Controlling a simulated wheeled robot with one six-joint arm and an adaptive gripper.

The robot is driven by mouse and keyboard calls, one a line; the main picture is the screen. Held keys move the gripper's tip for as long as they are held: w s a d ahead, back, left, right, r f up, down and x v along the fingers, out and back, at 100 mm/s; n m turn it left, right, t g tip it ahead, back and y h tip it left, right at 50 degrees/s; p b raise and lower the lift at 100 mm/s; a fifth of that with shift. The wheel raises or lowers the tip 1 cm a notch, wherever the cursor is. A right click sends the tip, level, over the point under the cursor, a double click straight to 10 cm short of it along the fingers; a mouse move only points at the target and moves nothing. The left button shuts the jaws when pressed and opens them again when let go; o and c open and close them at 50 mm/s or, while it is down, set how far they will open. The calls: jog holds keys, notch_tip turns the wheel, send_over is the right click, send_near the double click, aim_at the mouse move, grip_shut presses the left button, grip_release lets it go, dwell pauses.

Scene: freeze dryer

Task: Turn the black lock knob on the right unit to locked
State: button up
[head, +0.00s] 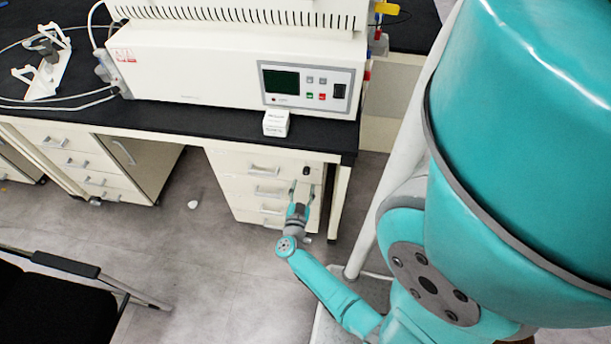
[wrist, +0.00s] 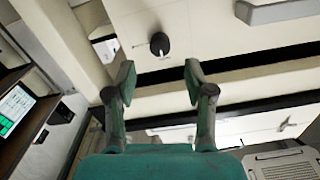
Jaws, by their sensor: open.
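The black lock knob (wrist: 159,43) sits on the cream front of the right drawer unit (wrist: 215,35). It also shows in the head view (head: 306,170), at the upper right of that unit (head: 231,187) under the bench. In the wrist view a thin dark line, maybe a mark, lies beside and below the knob. My gripper (wrist: 160,76) is open and empty. Its fingertips lie to either side of the knob's line, a little below it in the picture, apart from it. In the head view my gripper (head: 301,188) is in front of the drawers, just below the knob.
A white freeze dryer (head: 190,65) with a dark screen stands on the black bench (head: 180,115). A small white box (head: 276,123) is at the bench's front edge. A black chair (head: 45,300) is at lower left. A small white item (head: 192,205) lies on the open floor.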

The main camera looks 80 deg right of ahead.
aim_at(306, 173)
jog(key=shift+w+d, duration=0.15)
jog(key=shift+d, duration=1.25)
jog(key=shift+w+d, duration=0.1)
jog(key=shift+d, duration=1.3)
grip_shut()
